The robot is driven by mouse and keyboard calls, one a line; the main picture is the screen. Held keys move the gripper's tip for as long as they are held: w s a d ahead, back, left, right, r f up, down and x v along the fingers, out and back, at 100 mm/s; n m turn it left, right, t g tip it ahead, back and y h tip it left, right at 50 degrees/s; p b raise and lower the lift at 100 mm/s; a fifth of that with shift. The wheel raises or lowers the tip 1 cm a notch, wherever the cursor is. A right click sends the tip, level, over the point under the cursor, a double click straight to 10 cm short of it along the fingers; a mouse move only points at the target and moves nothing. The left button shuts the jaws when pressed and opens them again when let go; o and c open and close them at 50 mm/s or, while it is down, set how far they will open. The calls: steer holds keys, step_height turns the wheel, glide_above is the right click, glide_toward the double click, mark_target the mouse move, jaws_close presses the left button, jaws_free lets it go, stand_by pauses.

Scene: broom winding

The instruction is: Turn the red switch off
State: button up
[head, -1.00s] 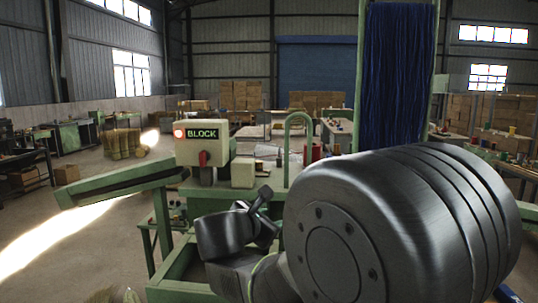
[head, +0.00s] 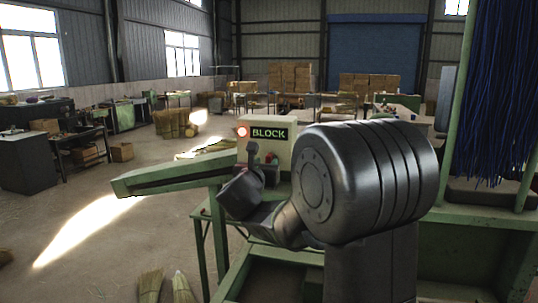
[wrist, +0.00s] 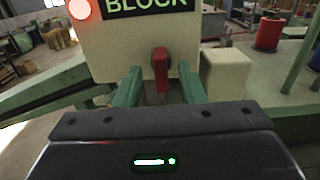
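The red switch (wrist: 160,68) is a small upright lever on the front of a cream control box (wrist: 120,45). The box also shows in the head view (head: 285,150), with a glowing red lamp (head: 242,132) and a lit BLOCK sign (head: 269,133). In the head view my arm partly hides the box's lower part and the switch. My gripper (wrist: 160,88) is open, its two green fingers apart. In the wrist view the switch appears between the fingertips, roughly centred. I cannot tell whether the fingers touch it.
A smaller cream box (wrist: 225,75) stands right of the control box. A green sloping beam (head: 170,179) runs out to the left. A red cylinder (wrist: 268,33) stands behind on the right. Blue bristle strands (head: 500,90) hang at the far right. Open floor lies to the left.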

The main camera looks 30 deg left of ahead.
mark_target(268, 160)
steer(key=shift+p+x, duration=0.55)
steer(key=shift+x, duration=1.75)
steer(key=c, duration=0.7)
